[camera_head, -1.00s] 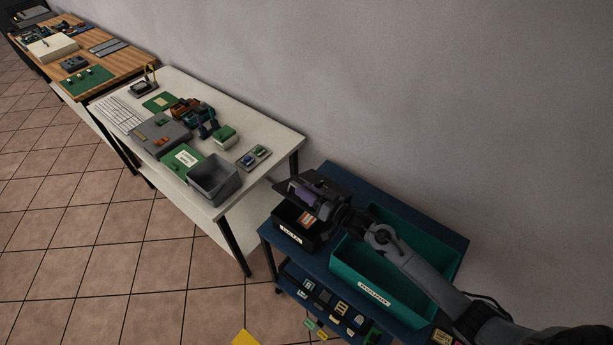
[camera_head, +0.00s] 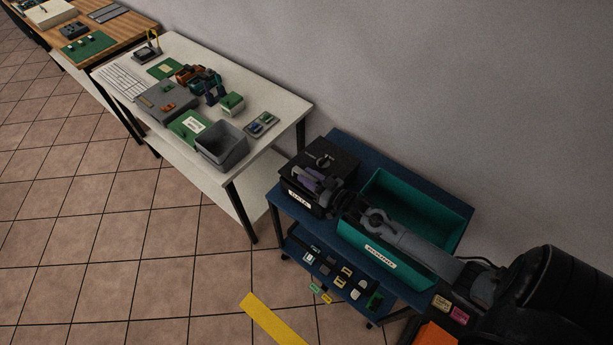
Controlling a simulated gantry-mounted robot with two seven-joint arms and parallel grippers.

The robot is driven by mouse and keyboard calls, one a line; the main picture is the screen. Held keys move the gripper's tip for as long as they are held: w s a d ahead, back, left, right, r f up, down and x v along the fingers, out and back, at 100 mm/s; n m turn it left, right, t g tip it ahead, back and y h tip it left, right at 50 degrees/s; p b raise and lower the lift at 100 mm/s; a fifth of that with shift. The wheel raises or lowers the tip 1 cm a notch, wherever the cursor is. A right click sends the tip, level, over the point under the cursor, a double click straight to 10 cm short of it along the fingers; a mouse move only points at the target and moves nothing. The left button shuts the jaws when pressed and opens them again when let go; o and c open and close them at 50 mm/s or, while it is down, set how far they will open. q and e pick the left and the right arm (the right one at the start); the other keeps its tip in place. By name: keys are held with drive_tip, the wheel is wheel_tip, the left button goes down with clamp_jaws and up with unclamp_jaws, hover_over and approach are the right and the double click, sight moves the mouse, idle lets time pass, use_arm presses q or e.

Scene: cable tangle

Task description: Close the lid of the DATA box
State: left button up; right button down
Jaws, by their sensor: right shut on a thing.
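The black DATA box (camera_head: 297,197) stands at the left end of the blue cart, with its white label facing front. Its black lid (camera_head: 338,156) lies down over the box, and the inside is hidden. Whether the lid's front edge sits fully flush is hard to tell behind my gripper. My right gripper (camera_head: 308,180) is over the front part of the lid, shut on what looks like the lid; its fingertips are dark and small in the view. My left gripper is not in view.
A teal labelled bin (camera_head: 400,205) stands on the blue cart (camera_head: 350,143) right of the DATA box, under my right arm. A lower shelf holds several small parts. A white table (camera_head: 283,120) with a grey bin (camera_head: 222,146) and electronics stands to the left. Behind is a wall.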

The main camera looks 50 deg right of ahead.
drive_tip(key=c, duration=1)
unclamp_jaws()
drive_tip(key=shift+c, duration=0.2)
drive_tip(key=shift+o, duration=0.4)
drive_tip(key=shift+r, duration=0.5)
drive_tip(key=r, duration=0.3)
drive_tip(key=shift+s+d+r, duration=0.15)
drive_tip(key=shift+s+r, duration=0.15)
drive_tip(key=shift+s, duration=0.1)
drive_tip(key=s+d+r+p, duration=0.1)
drive_tip(key=s+d+r, duration=0.3)
drive_tip(key=s, duration=0.6)
drive_tip(key=shift+r, duration=1.25)
